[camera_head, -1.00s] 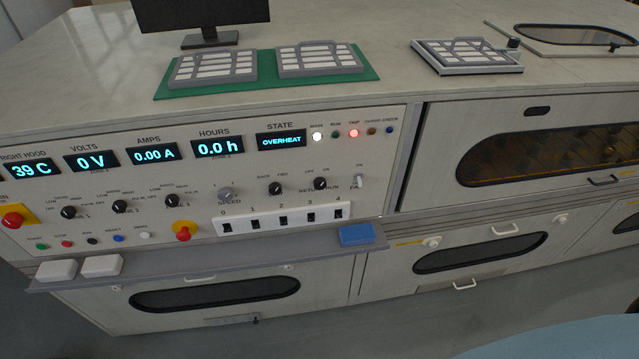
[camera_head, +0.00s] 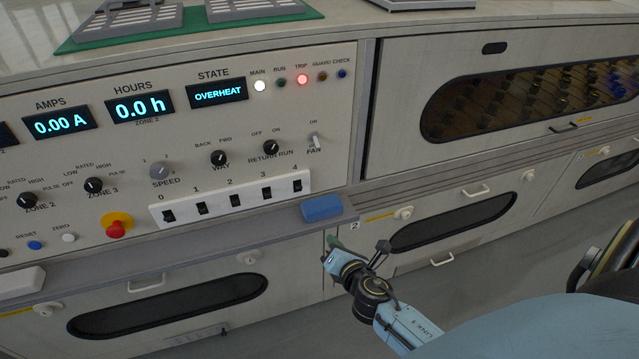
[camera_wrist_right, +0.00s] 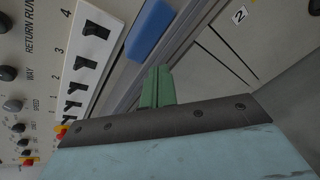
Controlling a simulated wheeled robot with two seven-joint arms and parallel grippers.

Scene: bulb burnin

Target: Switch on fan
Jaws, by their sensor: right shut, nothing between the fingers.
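The fan switch (camera_head: 314,141) is a small pale toggle labelled FAN, with ON printed above it, at the right end of the control panel (camera_head: 335,100). Its lever looks upright; I cannot tell its exact setting. The fan switch is not visible in the right wrist view. My right gripper (camera_head: 333,243) is shut and empty, below the panel's shelf and lower than the fan switch, apart from it. Its green fingers (camera_wrist_right: 157,88) show closed together in the right wrist view, near the shelf edge and the blue block. My left gripper is not in view.
A blue block (camera_head: 322,208) lies on the shelf's right end, also seen in the wrist view (camera_wrist_right: 150,28). A white strip of numbered rocker switches (camera_head: 234,200) and a red stop button (camera_head: 115,229) are left of it.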

